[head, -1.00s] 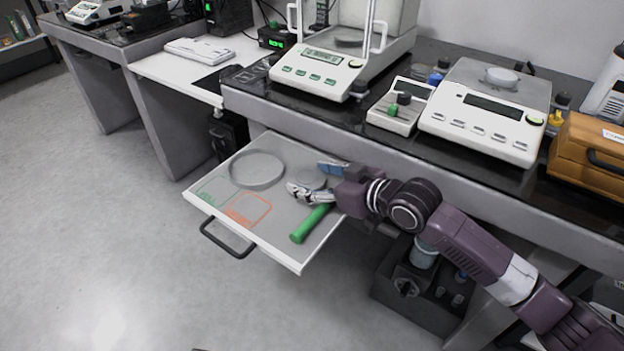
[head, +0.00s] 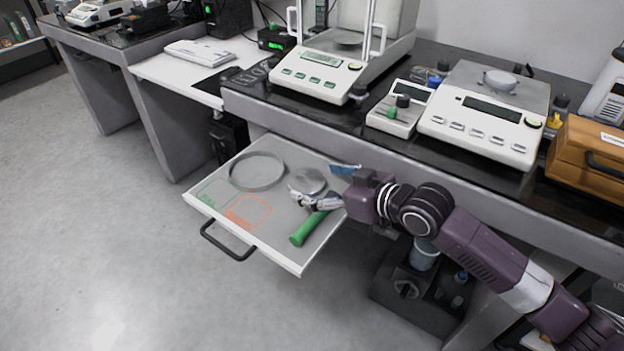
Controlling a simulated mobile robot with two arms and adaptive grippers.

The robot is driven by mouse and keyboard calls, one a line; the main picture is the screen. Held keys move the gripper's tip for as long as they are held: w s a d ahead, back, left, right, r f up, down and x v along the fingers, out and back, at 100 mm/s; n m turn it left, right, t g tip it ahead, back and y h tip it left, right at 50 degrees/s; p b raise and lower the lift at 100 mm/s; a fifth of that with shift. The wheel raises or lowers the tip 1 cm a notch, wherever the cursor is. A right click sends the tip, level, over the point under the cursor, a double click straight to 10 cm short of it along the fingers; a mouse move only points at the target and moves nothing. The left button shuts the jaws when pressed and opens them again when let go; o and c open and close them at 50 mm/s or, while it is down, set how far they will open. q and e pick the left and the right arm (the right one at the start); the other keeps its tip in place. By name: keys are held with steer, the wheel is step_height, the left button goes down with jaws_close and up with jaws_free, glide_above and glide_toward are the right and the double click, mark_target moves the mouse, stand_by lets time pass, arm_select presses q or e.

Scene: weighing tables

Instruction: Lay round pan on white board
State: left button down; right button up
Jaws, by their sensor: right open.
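The white board (head: 283,257) is a pulled-out shelf with a white rim and a black handle, below the dark bench top. The round pan (head: 308,180), small, grey and shallow, appears to lie flat on its right half. My right gripper (head: 331,184) is open just right of the pan, a blue-grey finger behind and a silver finger in front. The front finger overlaps the pan's near edge in the picture; I cannot tell whether they touch. My left gripper is not in view.
On the board, a larger ring-shaped dish (head: 257,186) stands left of the pan, and a green-handled tool (head: 308,229) lies in front, under the gripper. Green and orange outlines mark the board's front left. The bench edge with balances (head: 482,129) rises behind my right arm.

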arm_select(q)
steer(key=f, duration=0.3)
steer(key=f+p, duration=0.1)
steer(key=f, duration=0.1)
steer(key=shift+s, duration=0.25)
arm_select(e)
steer(key=v, duration=0.9)
steer(key=shift+s+d, duration=0.25)
steer(key=shift+s, duration=0.05)
steer(key=shift+r, duration=0.1)
